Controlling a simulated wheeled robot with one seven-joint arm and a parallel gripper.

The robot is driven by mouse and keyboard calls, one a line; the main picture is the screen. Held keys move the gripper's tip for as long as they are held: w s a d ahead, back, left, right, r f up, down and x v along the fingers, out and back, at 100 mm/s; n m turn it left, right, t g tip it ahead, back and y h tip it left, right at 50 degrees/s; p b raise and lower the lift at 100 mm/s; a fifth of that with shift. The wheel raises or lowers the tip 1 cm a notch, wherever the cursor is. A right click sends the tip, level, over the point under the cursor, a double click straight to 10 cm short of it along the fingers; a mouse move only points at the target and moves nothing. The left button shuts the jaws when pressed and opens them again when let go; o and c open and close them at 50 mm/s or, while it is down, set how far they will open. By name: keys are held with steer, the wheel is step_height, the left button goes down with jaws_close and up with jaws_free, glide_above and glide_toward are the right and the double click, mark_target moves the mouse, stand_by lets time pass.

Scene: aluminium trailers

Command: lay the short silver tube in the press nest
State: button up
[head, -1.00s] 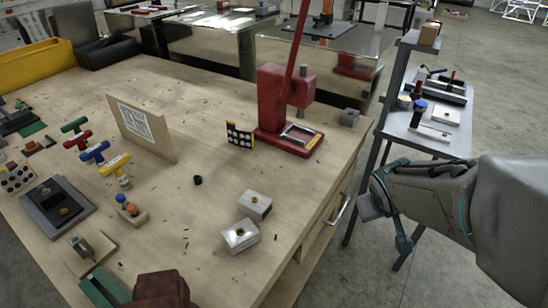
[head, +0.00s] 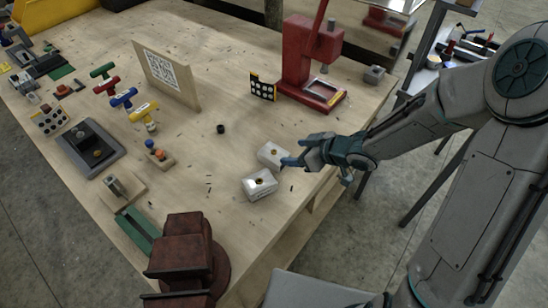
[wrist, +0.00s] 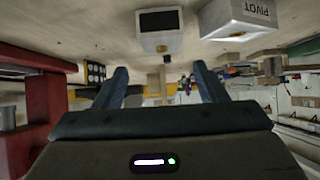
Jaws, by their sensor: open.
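A small silver piece (head: 116,185), which looks like a short tube, sits on a wooden block at the table's front left. It is small in the head view, and I cannot be sure it is the short silver tube. The red press (head: 311,58) stands at the back right of the table. Its base holds a silver, yellow-edged nest (head: 323,92), which looks empty. My gripper (head: 301,151) is open and empty above the right table edge, by the white blocks. In the wrist view my gripper (wrist: 162,80) shows two parted fingers with nothing between them.
Two white blocks, one rear (head: 272,154) and one front (head: 259,184), lie near my gripper. One reads PIVOT in the wrist view (wrist: 236,18). A dark red vise (head: 186,250) stands at the front corner. An upright panel (head: 166,75) stands mid-table.

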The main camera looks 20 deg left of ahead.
mark_target(274, 151)
steer(key=x, duration=0.4)
steer(key=shift+f+b, duration=0.1)
steer(key=shift+b, duration=0.25)
steer(key=shift+x, duration=2.9)
steer(key=shift+s+a, duration=0.1)
steer(key=shift+a, duration=0.05)
steer(key=shift+r, duration=0.2)
steer(key=c, duration=0.9)
steer(key=shift+r, duration=0.15)
